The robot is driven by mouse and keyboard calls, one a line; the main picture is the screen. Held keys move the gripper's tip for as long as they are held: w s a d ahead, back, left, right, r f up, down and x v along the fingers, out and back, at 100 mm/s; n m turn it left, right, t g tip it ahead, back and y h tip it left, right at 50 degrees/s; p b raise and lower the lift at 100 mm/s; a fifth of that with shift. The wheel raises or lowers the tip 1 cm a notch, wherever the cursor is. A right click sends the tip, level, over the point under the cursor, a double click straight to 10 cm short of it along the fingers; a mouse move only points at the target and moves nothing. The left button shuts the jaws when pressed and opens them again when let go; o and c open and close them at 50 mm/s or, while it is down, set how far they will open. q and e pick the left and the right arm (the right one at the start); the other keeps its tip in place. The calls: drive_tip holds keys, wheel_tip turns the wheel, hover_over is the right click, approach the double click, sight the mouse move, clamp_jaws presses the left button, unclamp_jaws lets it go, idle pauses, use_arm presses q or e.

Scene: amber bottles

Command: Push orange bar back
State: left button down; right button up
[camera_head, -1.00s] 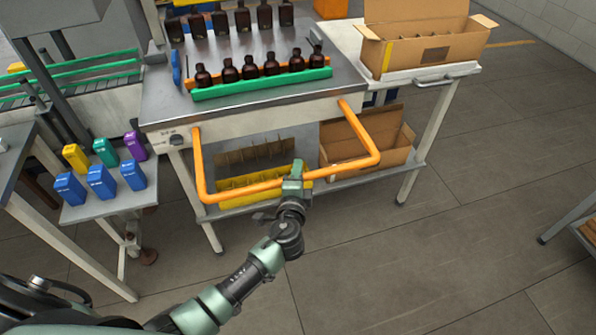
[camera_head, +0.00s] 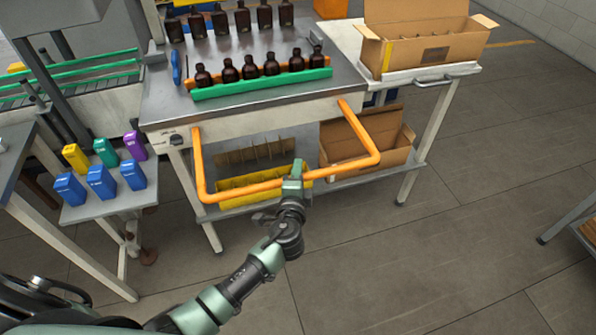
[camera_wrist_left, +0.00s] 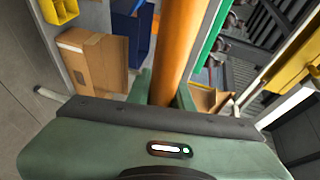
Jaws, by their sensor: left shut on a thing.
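The orange bar (camera_head: 240,193) is a U-shaped handle that sticks out from the front of the metal worktable, above its lower shelf. My left gripper (camera_head: 296,172) is shut on the front run of the bar, a little right of its middle. In the left wrist view the bar (camera_wrist_left: 178,50) runs up between the two fingers of the gripper (camera_wrist_left: 165,90). My right gripper is in neither view.
Amber bottles (camera_head: 270,65) stand in rows on the worktable (camera_head: 215,60), the front row behind a green rail (camera_head: 262,83). A cardboard box (camera_head: 425,48) is on the right cart. Coloured boxes (camera_head: 102,182) stand on a small left table. Open floor (camera_head: 400,260) lies at front right.

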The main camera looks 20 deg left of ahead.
use_arm(q)
drive_tip(key=shift+w, duration=0.1)
drive_tip(key=w+a+b, duration=0.6)
drive_tip(key=w+a, duration=0.4)
drive_tip(key=w, duration=0.5)
drive_tip(key=shift+a, duration=0.1)
drive_tip(key=c, duration=1.3)
unclamp_jaws()
drive_tip(key=shift+o, duration=0.2)
drive_tip(key=shift+s, duration=0.1)
